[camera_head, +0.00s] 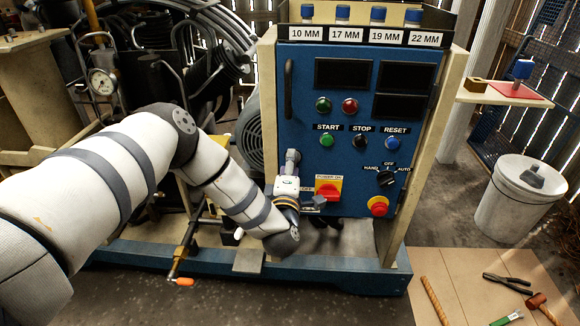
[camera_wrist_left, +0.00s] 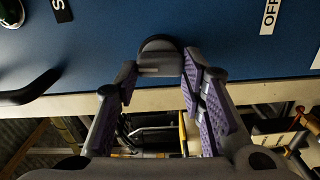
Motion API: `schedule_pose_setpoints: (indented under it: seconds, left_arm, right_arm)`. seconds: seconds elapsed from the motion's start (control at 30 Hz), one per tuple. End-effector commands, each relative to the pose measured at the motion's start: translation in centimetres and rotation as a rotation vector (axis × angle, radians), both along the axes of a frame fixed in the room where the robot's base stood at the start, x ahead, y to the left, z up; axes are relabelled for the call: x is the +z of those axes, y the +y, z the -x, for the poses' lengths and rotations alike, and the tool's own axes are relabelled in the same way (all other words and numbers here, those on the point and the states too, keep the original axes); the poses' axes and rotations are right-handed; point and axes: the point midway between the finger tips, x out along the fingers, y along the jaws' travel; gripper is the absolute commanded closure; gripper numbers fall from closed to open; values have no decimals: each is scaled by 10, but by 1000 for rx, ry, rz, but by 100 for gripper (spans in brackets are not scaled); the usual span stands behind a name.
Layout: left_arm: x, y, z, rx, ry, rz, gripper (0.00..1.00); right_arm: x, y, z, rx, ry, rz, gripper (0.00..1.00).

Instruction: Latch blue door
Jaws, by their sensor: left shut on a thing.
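The blue door (camera_head: 333,178) is the front panel of the compressor cabinet in the head view. It looks closed against its beige frame, though any small gap is hard to tell. It also fills the top of the left wrist view (camera_wrist_left: 110,40). A grey rounded latch knob (camera_wrist_left: 160,55) sits at the door's edge. My left gripper (camera_wrist_left: 163,78) is shut on this latch knob, with a finger on each side. In the head view my left gripper (camera_head: 289,178) is at the door's lower left edge, partly hiding the latch. My right gripper is not in view.
A black door handle (camera_head: 288,88) is above the gripper. A red switch (camera_head: 328,190) and an emergency stop button (camera_head: 378,206) are close to its right. A gauge (camera_head: 102,82) and pipes stand at left. A bucket (camera_head: 520,195) and floor tools (camera_head: 507,283) lie at right.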

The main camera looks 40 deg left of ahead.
Motion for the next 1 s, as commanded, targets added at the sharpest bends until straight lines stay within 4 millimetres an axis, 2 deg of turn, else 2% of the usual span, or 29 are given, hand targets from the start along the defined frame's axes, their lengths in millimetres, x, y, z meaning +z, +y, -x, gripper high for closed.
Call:
schedule_pose_setpoints:
  seconds: [0.3,0.77,0.8,0.9,1.0]
  left_arm:
    - [-1,-1,0,-3,-43,74,91]
    - [-1,-1,0,-3,-50,86,91]
    - [-1,-1,0,-3,-50,86,61]
    - [-1,-1,0,-2,-50,84,43]
    - [-1,-1,0,-2,-50,83,43]
  right_arm:
    - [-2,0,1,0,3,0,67]
    - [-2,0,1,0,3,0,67]
    - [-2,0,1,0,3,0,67]
    - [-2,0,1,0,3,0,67]
    - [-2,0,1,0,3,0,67]
